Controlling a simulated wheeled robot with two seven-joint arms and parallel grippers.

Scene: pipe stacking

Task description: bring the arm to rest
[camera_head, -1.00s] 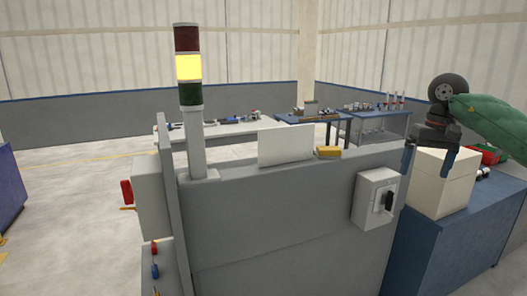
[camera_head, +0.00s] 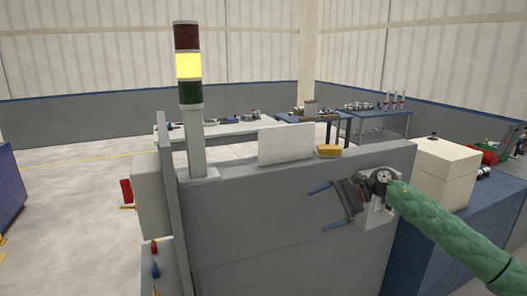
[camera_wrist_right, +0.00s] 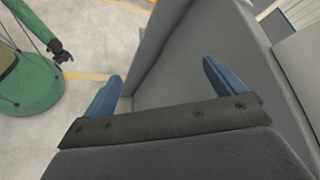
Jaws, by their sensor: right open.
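My right gripper (camera_head: 318,210) is in front of the grey panel in the head view, its two blue fingers spread apart and pointing left. Nothing is between them. My green right arm comes in from the lower right. In the right wrist view the open fingers (camera_wrist_right: 163,72) stand apart, with the grey panel and floor beyond. At the left of that view, a green arm ends in a small dark gripper (camera_wrist_right: 62,54), which looks like my left one; its fingers are too small to read. No left arm shows in the head view.
The grey panel (camera_head: 260,225) carries a signal tower (camera_head: 189,95) with its yellow section lit, a white plate (camera_head: 285,145) and a yellow block (camera_head: 328,151). My right gripper partly covers a switch box. A cream box (camera_head: 446,170) stands on a blue bench (camera_head: 475,222) at right.

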